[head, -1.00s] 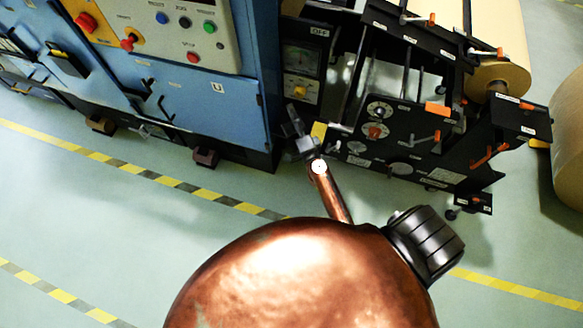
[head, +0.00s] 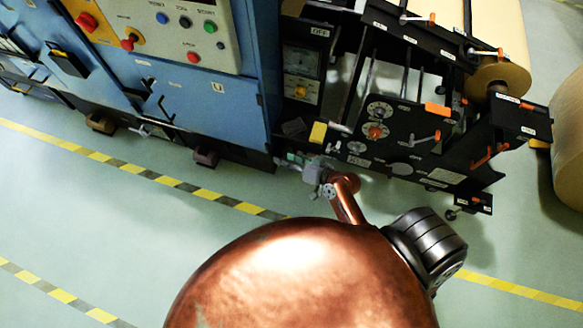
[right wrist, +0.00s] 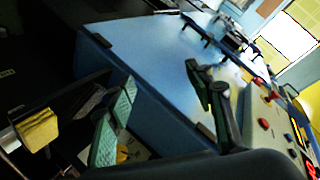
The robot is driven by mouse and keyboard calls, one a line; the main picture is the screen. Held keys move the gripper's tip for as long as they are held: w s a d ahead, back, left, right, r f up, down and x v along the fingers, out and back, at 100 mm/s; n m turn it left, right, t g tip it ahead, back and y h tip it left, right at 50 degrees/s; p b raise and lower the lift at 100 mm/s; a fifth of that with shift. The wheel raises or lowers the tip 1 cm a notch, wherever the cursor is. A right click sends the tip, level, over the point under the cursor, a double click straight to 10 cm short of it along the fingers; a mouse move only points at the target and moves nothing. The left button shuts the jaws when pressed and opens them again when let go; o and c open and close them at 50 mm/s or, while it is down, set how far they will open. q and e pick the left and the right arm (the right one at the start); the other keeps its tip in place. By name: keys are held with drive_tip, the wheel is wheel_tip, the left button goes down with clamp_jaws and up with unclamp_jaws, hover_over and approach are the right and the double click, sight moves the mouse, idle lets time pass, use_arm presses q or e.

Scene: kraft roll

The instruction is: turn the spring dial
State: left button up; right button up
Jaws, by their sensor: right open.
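No readable label marks the spring dial, so I cannot tell which control it is. My right gripper (head: 293,160) is below the OFF panel, pointing left, apart from these controls. In the right wrist view its two green-padded fingers (right wrist: 160,102) are spread with nothing between them. My left gripper is out of view.
A blue cabinet (head: 190,105) with buttons and handles stands to the left. A yellow block (head: 318,132) sits just above my right gripper. Short levers with orange grips (head: 437,109) stick out of the black frame.

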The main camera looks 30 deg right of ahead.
drive_tip(key=shift+s+f+n+g, duration=0.2)
drive_tip(key=shift+s+f+g, duration=0.1)
drive_tip(key=shift+s, duration=0.25)
drive_tip(key=shift+s+f+n+g, duration=0.2)
drive_tip(key=shift+s+f+g, duration=0.1)
drive_tip(key=shift+s, duration=0.3)
drive_tip(key=shift+s+f+n+g, duration=0.2)
drive_tip(key=shift+s+f+g, duration=0.1)
drive_tip(key=shift+s, duration=0.25)
